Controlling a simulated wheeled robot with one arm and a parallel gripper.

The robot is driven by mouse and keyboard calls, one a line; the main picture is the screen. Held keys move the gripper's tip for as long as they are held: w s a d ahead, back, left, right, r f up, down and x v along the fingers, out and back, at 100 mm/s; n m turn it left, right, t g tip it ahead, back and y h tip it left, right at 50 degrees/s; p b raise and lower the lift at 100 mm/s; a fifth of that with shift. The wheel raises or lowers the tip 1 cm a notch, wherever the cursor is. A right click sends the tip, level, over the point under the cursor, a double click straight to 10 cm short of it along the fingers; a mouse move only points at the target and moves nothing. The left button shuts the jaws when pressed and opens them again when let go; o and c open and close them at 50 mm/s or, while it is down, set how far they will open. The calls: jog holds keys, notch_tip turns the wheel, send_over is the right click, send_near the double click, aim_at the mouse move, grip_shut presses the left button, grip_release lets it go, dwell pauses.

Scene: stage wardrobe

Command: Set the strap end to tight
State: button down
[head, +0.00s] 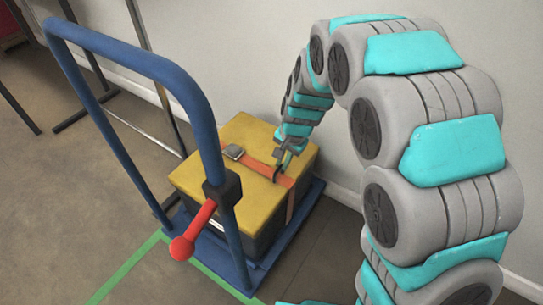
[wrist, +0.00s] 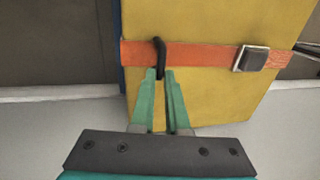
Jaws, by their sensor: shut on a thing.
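An orange strap (head: 258,165) runs across the yellow top of a box (head: 240,135) and down its side. A grey buckle (head: 234,152) sits on the strap; it also shows in the wrist view (wrist: 251,59). A black curved loop (wrist: 159,50), seemingly the strap end, stands on the orange band (wrist: 205,54) away from the buckle. My gripper (head: 279,170) comes down over the box top. In the wrist view its green fingertips (wrist: 160,74) are shut on the black loop's lower part. How the loop joins the strap is hard to see.
The box stands on a blue trolley (head: 310,205) with a tall blue handle (head: 130,62) in front. A red-knobbed lever (head: 190,235) sticks out from the handle post. A pale wall (head: 230,60) is close behind. Open floor with green tape (head: 125,270) lies at left.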

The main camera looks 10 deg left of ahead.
jog(key=shift+d, duration=0.1)
jog(key=c, duration=0.9)
grip_release()
jog(key=shift+r, duration=0.1)
notch_tip(320, 180, up, 7)
jog(key=d, duration=0.1)
jog(key=shift+s+d+r, duration=0.2)
jog(key=shift+s+d, duration=0.05)
jog(key=shift+s, duration=0.1)
